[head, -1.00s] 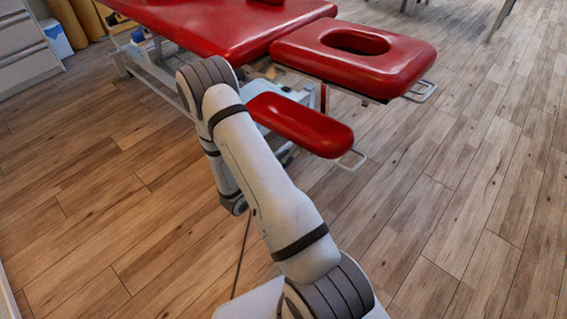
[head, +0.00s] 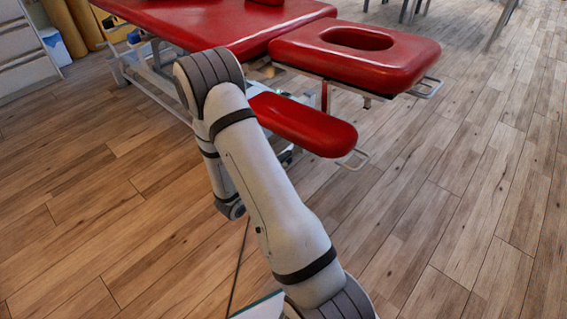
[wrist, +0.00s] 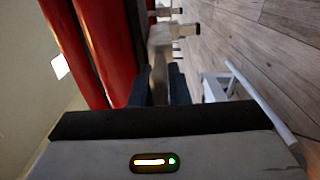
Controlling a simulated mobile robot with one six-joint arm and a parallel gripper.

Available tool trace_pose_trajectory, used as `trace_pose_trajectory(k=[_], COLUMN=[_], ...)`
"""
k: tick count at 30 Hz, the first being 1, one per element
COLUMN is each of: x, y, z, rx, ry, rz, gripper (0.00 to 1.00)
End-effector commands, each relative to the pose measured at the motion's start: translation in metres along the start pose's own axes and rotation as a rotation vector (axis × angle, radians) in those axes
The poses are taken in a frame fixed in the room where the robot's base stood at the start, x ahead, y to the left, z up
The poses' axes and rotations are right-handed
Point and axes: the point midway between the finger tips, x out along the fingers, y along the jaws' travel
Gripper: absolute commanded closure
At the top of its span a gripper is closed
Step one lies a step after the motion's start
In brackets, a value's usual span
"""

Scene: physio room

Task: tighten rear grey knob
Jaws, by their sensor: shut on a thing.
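The red treatment table (head: 225,25) stands at the top of the head view, with a headrest cushion (head: 395,75) that has an oval face hole. A lower red armrest (head: 305,125) hangs beside it. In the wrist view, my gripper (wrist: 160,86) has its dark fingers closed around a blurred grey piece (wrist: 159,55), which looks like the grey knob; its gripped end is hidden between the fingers. In the head view my arm covers the gripper and the knob. Two pale, dark-ended fittings, one of them nearer (wrist: 188,30), show farther along in the wrist view.
Red cushions (wrist: 105,45) run close along the left of the wrist view. A pale metal bar (wrist: 258,100) juts out at the right there. The wooden floor (head: 460,200) is clear to the right. A drawer cabinet (head: 25,55) stands at the far left.

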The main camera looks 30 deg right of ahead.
Motion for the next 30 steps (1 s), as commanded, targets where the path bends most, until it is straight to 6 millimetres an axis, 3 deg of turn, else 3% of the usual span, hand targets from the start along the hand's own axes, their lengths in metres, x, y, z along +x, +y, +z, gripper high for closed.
trace_pose_trajectory(k=[12,13,20,30], x=[0.0009,0.0009,0.0005,-0.0051], y=[-0.0016,-0.0016,-0.0010,0.0001], z=[0.0034,0.0034,0.0020,0.0005], rx=[0.002,0.002,0.003,0.004], ry=[-0.008,-0.008,-0.005,-0.001], rz=[-0.004,-0.004,-0.002,-0.001], gripper=[1.00,0.84,0.65,0.64])
